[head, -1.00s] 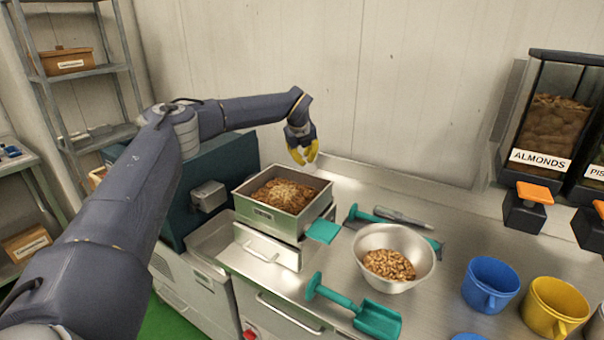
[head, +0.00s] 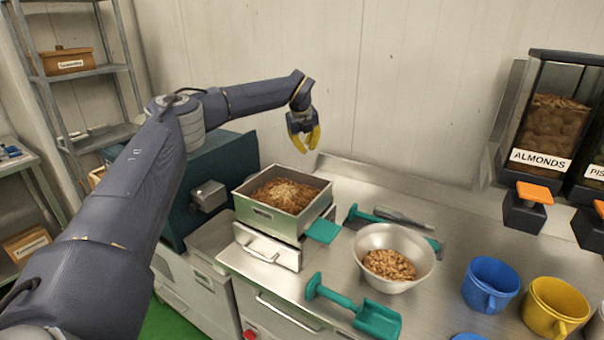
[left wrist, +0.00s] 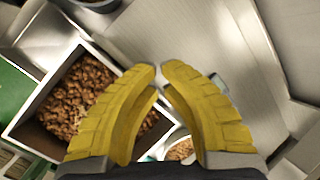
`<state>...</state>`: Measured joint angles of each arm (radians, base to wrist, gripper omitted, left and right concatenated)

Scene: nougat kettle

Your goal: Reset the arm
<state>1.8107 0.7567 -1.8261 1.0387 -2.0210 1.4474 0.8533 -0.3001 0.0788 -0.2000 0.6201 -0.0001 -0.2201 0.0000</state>
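My left gripper (head: 309,150) has yellow fingers and hangs in the air in front of the back wall, above the rear right corner of the metal box. It points downward, and nothing is held between its fingers. In the left wrist view the two fingers (left wrist: 159,75) lean toward each other with a narrow gap at the tips. The metal box (head: 268,219) holds a brown nut mass and sits below and left of the gripper; it also shows in the left wrist view (left wrist: 30,138). My right gripper is not in view.
A steel bowl of nuts (head: 365,241), a teal scoop (head: 375,319), a blue cup (head: 489,283) and a yellow cup (head: 553,306) stand on the steel counter. An almond dispenser (head: 545,140) is at the right. The wall (head: 400,90) stands behind. Air around the gripper is clear.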

